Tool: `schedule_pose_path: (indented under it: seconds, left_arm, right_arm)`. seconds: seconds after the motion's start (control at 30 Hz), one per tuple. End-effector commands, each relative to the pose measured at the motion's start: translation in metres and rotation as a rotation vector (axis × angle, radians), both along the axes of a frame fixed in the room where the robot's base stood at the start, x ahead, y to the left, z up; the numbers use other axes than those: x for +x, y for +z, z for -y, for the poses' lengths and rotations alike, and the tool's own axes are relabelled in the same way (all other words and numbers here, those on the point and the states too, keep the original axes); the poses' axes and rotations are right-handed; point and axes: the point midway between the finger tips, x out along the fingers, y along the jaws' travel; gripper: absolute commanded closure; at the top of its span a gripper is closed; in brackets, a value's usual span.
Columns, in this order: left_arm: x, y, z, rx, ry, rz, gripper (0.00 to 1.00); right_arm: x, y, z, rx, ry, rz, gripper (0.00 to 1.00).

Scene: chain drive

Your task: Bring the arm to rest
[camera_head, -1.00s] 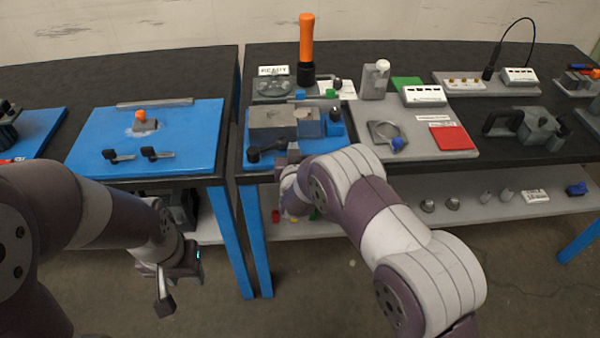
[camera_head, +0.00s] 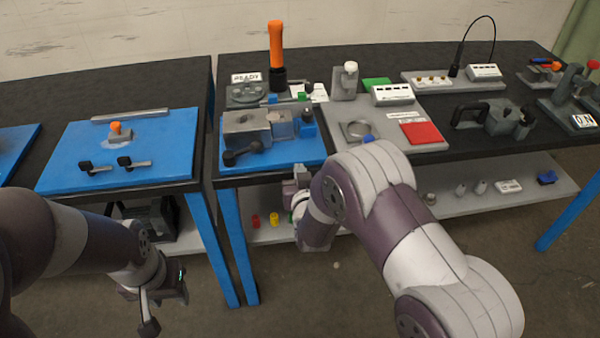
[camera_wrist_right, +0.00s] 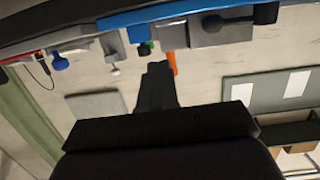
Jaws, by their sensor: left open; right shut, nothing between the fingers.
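My right arm reaches in from the lower right in the head view, with its gripper (camera_head: 302,178) just in front of the blue board's front edge. The fingers are small there and partly hidden by the wrist. In the right wrist view the fingers (camera_wrist_right: 157,85) are together with nothing between them, and the bench shows along the top of the picture. My left gripper (camera_head: 165,305) hangs low at the left, in front of the left bench and apart from everything. Its jaws are open and hold nothing.
A blue board (camera_head: 280,160) with a grey block fixture (camera_head: 247,130) and a black-knobbed lever lies on the right bench. A grey panel (camera_head: 430,142) with a red square is beside it. Another blue board (camera_head: 160,165) lies on the left bench. A lower shelf (camera_head: 400,208) holds small parts.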

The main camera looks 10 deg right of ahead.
Motion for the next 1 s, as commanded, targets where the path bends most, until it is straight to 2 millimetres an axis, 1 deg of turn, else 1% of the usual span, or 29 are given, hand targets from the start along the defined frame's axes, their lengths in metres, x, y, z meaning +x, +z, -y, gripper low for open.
schedule_pose_path:
  seconds: [0.3, 0.37, 0.4, 0.47, 0.5, 0.53, 0.57, 0.6, 0.67, 0.7, 0.77, 0.8, 0.87, 0.9, 0.93, 1.0]
  left_arm:
    - [0.000, 0.000, 0.000, 0.000, 0.000, 0.000, 0.57]
    - [0.000, 0.000, 0.000, 0.000, 0.000, 0.000, 0.57]
    - [0.000, 0.000, 0.000, 0.000, 0.000, 0.000, 0.57]
    - [0.000, 0.000, 0.000, 0.000, 0.000, 0.000, 0.57]
    - [0.000, 0.001, 0.000, 0.000, 0.000, 0.000, 0.57]
    - [0.000, 0.004, 0.000, 0.000, 0.000, 0.000, 0.57]
    - [0.000, 0.007, 0.000, 0.000, 0.000, 0.000, 0.57]
    - [0.000, 0.012, 0.000, 0.000, 0.000, 0.000, 0.57]
    - [0.000, 0.019, 0.000, 0.000, 0.000, 0.000, 0.57]
    - [0.000, 0.022, 0.000, 0.000, 0.000, 0.000, 0.57]
    - [0.000, 0.028, 0.000, 0.000, 0.000, 0.000, 0.57]
    - [0.000, 0.031, 0.000, 0.000, 0.000, 0.000, 0.57]
    - [0.000, 0.037, 0.000, 0.000, 0.000, 0.000, 0.57]
    - [0.000, 0.040, 0.000, 0.000, 0.000, 0.000, 0.57]
    - [0.000, 0.041, 0.000, 0.000, 0.000, 0.000, 0.57]
    - [0.000, 0.041, 0.000, 0.000, 0.000, 0.000, 0.57]
  right_arm:
    - [0.000, -0.001, 0.000, 0.003, -0.001, -0.005, 1.00]
    - [-0.002, -0.010, -0.002, 0.010, 0.006, -0.051, 1.00]
    - [-0.008, -0.025, -0.004, 0.013, 0.019, -0.121, 1.00]
    - [-0.029, -0.056, -0.008, 0.010, 0.050, -0.287, 1.00]
    - [-0.052, -0.074, -0.011, 0.007, 0.084, -0.448, 1.00]
    - [-0.072, -0.079, -0.010, 0.006, 0.104, -0.571, 1.00]
    - [-0.096, -0.079, -0.006, 0.003, 0.118, -0.697, 1.00]
    - [-0.130, -0.072, 0.002, -0.004, 0.132, -0.857, 1.00]
    - [-0.181, -0.052, 0.020, -0.015, 0.135, -1.063, 1.00]
    - [-0.210, -0.037, 0.032, -0.023, 0.132, -1.164, 1.00]
    - [-0.247, -0.013, 0.048, -0.033, 0.119, -1.275, 1.00]
    - [-0.266, 0.002, 0.058, -0.035, 0.108, -1.324, 1.00]
    - [-0.283, 0.024, 0.070, -0.032, 0.086, -1.343, 1.00]
    - [-0.284, 0.038, 0.077, -0.025, 0.071, -1.313, 1.00]
    - [-0.281, 0.044, 0.079, -0.015, 0.059, -1.290, 1.00]
    - [-0.275, 0.050, 0.083, -0.004, 0.046, -1.261, 1.00]
